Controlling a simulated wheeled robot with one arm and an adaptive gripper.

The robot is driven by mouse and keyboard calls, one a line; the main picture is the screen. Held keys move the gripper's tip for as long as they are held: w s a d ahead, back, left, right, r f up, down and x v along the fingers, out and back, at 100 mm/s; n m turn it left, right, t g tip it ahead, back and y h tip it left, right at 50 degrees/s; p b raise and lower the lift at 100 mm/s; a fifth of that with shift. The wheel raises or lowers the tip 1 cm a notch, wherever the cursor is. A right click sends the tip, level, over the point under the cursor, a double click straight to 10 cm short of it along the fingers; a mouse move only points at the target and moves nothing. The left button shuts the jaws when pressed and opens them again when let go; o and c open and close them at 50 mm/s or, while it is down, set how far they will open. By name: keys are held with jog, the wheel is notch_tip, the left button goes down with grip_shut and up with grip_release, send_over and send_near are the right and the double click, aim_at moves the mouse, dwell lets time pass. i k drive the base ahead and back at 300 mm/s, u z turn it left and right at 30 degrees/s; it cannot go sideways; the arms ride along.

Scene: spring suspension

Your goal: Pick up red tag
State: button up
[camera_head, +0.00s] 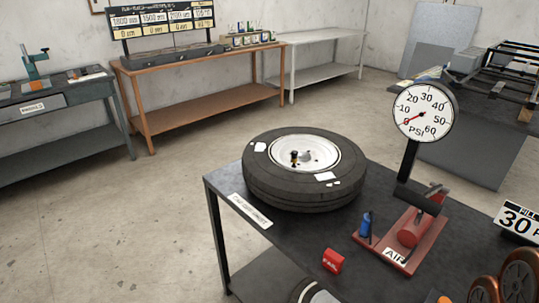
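A small red tag (333,261) with white lettering, too small to read surely, stands on the dark table (290,238) near its front edge. It is left of the red air pump base and in front of the tire. Nothing touches it that I can see. My gripper is not in view.
A tire with a white rim (305,168) lies flat on the table. A PSI gauge (424,112) stands on a post beside a red pump base (400,240) with a blue bottle (366,225). A "30" sign (519,220) and brown wheels (518,275) are at right. Open floor (110,225) lies left.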

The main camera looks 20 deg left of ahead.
aim_at(332, 261)
jog(key=z, duration=1.55)
jog(key=k, duration=1.3)
jog(key=u, duration=1.95)
